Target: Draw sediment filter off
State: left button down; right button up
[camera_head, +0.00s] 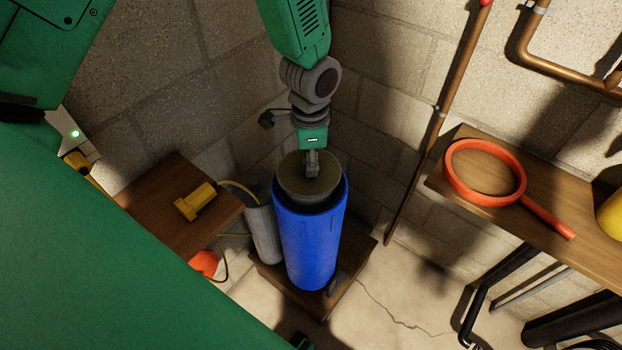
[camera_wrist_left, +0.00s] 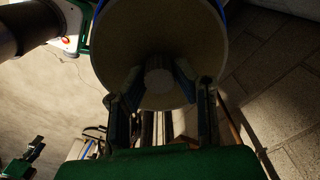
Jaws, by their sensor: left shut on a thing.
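The sediment filter (camera_head: 305,176) shows as a round tan top with a grey side, standing partly out of the blue housing (camera_head: 308,240). Its lower part is hidden inside the housing. My left gripper (camera_head: 312,168) comes down from above onto the middle of the filter's top. In the left wrist view, the filter's tan disc (camera_wrist_left: 165,30) fills the upper middle, and the two fingers of my left gripper (camera_wrist_left: 158,74) are shut on its pale round knob (camera_wrist_left: 159,88).
A grey cylinder (camera_head: 263,235) stands close left of the housing. A wooden table (camera_head: 165,225) at left holds a yellow tool (camera_head: 194,201). A wooden shelf (camera_head: 560,230) at right holds an orange ring wrench (camera_head: 522,190). A copper pipe (camera_head: 437,125) runs along the block wall.

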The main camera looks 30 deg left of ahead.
pick_arm(q)
jog(key=shift+r+p, duration=4.5)
jog(key=shift+r, duration=0.55)
notch_tip(320, 180, up, 35)
jog(key=p, duration=0.1)
jog(key=shift+d, duration=0.25)
